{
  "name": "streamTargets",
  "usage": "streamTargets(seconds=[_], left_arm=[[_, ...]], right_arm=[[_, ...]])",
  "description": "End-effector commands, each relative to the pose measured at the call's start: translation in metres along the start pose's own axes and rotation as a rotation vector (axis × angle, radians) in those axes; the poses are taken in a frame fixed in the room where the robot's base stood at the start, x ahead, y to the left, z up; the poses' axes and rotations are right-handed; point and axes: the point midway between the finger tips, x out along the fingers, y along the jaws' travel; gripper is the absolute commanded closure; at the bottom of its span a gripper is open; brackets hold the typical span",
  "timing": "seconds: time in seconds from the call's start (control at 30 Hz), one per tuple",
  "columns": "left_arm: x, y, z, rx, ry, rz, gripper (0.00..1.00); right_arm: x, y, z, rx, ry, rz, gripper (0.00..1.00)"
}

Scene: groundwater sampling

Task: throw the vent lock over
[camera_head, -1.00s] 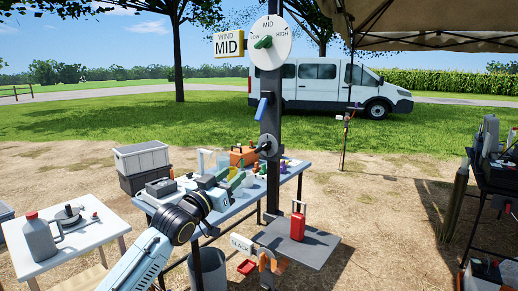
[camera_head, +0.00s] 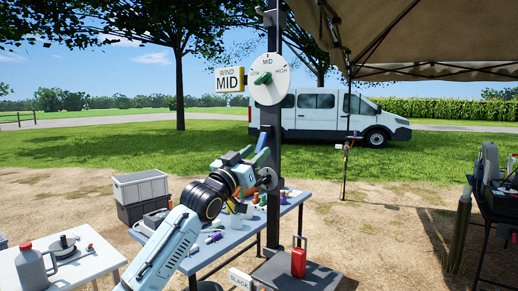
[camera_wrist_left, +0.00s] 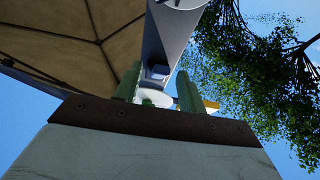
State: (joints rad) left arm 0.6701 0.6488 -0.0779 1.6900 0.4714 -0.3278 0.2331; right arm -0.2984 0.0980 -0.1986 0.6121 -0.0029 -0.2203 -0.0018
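A dark upright post (camera_head: 271,115) carries a blue lever (camera_head: 264,138) and, below it, a round grey disc (camera_head: 268,178). I cannot tell for sure which of these is the vent lock. My left gripper (camera_head: 247,157) is raised just left of the post, its green fingers pointing up close below the blue lever and partly covering it. In the left wrist view the two green fingers (camera_wrist_left: 158,90) stand apart, with the post and a small blue part (camera_wrist_left: 157,73) showing beyond the gap. The gripper looks open and holds nothing that I can see. My right gripper is not in view.
A white dial (camera_head: 269,90) with a green knob and a WIND MID sign (camera_head: 230,79) sit higher on the post. A cluttered blue table (camera_head: 230,238) stands below. A red canister (camera_head: 299,258) stands on a grey shelf (camera_head: 325,280) at the post's foot.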

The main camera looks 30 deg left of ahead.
Motion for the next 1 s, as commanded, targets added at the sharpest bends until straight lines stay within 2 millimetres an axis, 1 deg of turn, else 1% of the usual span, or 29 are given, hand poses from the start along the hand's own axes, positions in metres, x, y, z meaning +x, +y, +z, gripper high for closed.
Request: streamTargets(seconds=[0.03, 0.2, 0.33, 0.57, 0.87, 1.0], left_arm=[[0.007, 0.000, -0.001, -0.002, 0.000, -0.001, 0.60], [0.021, 0.000, 0.000, 0.000, 0.000, 0.000, 0.60], [0.024, 0.000, 0.000, 0.000, 0.000, 0.001, 0.60], [0.024, 0.000, 0.001, 0.000, -0.001, 0.000, 0.60], [0.024, 0.000, 0.001, 0.000, -0.001, 0.000, 0.99], [0.024, 0.000, 0.001, 0.000, -0.002, 0.000, 1.00]], right_arm=[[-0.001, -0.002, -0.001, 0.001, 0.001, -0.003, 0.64], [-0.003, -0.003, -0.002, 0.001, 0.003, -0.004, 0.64], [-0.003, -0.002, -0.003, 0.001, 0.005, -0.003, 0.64], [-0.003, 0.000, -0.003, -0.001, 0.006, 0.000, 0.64], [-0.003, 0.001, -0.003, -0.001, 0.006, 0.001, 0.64], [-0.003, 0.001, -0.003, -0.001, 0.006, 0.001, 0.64]])
